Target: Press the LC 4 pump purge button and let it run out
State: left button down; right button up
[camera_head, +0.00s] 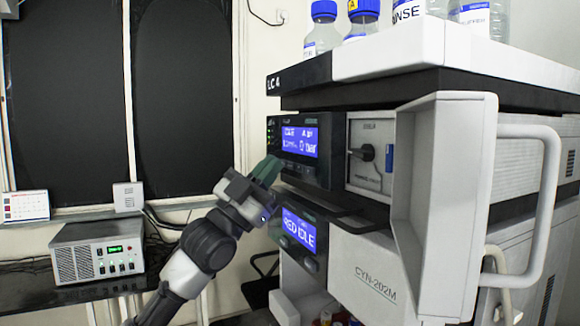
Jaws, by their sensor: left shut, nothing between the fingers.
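The LC 4 stack (360,65) stands at the right, with its "LC 4" label at the upper left corner. Its upper module has a dark front panel with a lit blue display (300,141) that shows "0 bar" in its lower line. Small green lights show left of this display. My left gripper (268,170) is shut and empty, with its greenish fingertips at the lower left of this panel. I cannot tell whether the tips touch it. The purge button cannot be made out; the fingers cover part of the panel. My right gripper is not in view.
A pale open door (445,200) and a big handle (548,200) stick out at the right. Blue-capped bottles (322,30) stand on top. A grey box (97,252) sits on the dark bench at the left.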

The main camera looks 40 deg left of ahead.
pick_arm(q)
jog(key=shift+w+d, duration=0.1)
jog(key=shift+w, duration=0.05)
jog(key=shift+w+d+p, duration=0.15)
jog(key=shift+w+p, duration=0.1)
jog(key=shift+p, duration=0.05)
jog(key=shift+w+d+p, duration=0.15)
jog(key=shift+w+p, duration=0.15)
dwell(0.8)
dwell(0.4)
jog(key=shift+s+a+b, duration=0.4)
jog(key=shift+s+b, duration=0.2)
jog(key=shift+s, duration=0.1)
